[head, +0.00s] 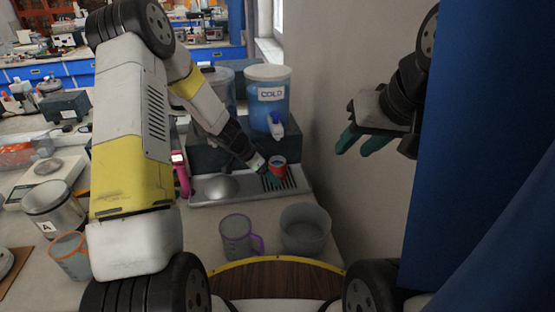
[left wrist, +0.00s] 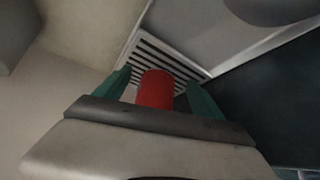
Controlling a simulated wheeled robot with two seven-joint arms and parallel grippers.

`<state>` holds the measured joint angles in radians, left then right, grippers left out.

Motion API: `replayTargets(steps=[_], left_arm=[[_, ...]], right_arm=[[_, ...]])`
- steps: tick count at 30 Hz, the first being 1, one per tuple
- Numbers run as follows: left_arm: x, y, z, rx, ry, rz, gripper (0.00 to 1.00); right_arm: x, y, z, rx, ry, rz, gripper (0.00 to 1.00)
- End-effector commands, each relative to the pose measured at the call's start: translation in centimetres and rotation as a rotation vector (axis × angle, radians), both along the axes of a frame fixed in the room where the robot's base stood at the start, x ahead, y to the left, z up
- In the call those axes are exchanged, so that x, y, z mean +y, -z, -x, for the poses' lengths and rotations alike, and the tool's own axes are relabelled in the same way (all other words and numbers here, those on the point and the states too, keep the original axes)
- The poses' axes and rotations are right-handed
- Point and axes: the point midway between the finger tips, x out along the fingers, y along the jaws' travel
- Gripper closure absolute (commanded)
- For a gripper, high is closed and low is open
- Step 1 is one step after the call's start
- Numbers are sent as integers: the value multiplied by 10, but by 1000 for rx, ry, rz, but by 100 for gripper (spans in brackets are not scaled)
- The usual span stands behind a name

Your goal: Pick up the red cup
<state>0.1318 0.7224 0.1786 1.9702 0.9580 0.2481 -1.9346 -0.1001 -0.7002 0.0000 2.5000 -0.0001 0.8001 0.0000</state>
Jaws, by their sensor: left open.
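The red cup (head: 278,167) stands on the slotted grate of a pale drip tray (head: 233,196), below the blue dispenser marked COLD. In the left wrist view the red cup (left wrist: 155,89) sits between the two green fingers of my left gripper (left wrist: 160,84), which are apart, one on each side. I see a gap on each side of the cup. In the head view my left gripper (head: 268,176) reaches the cup from the left, its fingers partly hidden. My right gripper (head: 362,140) hangs at the right, away from the cup, its green fingers apart and empty.
The blue COLD dispenser (head: 268,100) stands behind the tray, its tap above the cup. A purple-handled mug (head: 237,240) and a grey bin (head: 305,229) stand in front of it. A pink object (head: 181,176) is left of the tray. A wall and blue curtain close the right side.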

Motion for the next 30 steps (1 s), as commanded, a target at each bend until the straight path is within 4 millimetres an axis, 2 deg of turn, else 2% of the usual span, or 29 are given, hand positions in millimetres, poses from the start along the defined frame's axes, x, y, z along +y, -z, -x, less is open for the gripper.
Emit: replayTargets(steps=[8, 15, 18, 26, 30], left_arm=[[-17, 0, -11, 0, 2, 0, 21], [-46, 0, -30, -2, 3, -1, 21], [-49, 8, -32, 2, 0, -1, 21], [-50, 10, -34, -1, 0, -1, 21], [-50, 10, -34, -1, -1, 0, 47]], right_arm=[[0, 0, 0, 0, 0, 0, 64], [0, 0, 0, 0, 0, 0, 64], [0, 0, 0, 0, 0, 0, 64], [0, 0, 0, 0, 0, 0, 64], [0, 0, 0, 0, 0, 0, 64]])
